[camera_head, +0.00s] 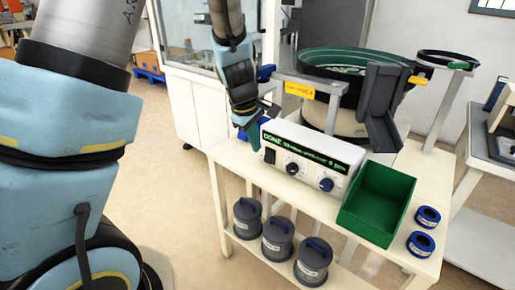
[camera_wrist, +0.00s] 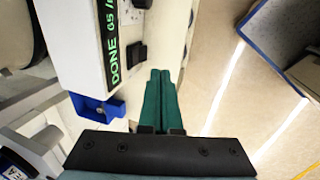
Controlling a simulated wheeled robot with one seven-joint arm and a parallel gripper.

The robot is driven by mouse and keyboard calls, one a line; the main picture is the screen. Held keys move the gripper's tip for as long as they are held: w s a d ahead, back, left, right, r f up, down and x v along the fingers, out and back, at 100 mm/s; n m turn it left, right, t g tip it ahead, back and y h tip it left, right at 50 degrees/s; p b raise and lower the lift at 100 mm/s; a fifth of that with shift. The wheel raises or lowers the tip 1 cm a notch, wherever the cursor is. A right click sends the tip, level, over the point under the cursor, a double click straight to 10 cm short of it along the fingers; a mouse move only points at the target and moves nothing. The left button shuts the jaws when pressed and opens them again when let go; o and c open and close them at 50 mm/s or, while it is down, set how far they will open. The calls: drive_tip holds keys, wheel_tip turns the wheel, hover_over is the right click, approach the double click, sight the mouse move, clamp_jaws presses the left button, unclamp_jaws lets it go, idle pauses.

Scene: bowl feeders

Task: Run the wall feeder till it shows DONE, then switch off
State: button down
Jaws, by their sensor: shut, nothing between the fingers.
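The white control box (camera_head: 310,160) stands on the front of the bench. Its display (camera_head: 313,160) lights up green and reads DONE, with smaller text that I cannot fully read; DONE also shows in the wrist view (camera_wrist: 111,50). On its front are a black rocker switch (camera_head: 269,155), a dial (camera_head: 292,169) and a blue knob (camera_head: 326,185). I cannot tell the rocker's position. The bowl feeder (camera_head: 345,58) with a green-lined bowl stands behind the box. My gripper (camera_head: 250,142) is shut and empty, its green fingers (camera_wrist: 158,78) beside the box's left end, near the rocker.
A green bin (camera_head: 378,202) sits right of the box under a dark chute (camera_head: 380,108). Two blue-and-white rolls (camera_head: 424,229) lie at the bench's right. Several grey lidded pots (camera_head: 278,238) stand on the lower shelf. A smaller bowl (camera_head: 448,60) is at back right. Open floor lies left.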

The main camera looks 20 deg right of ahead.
drive_tip(key=p+v, duration=0.1)
drive_tip(key=v, duration=0.5)
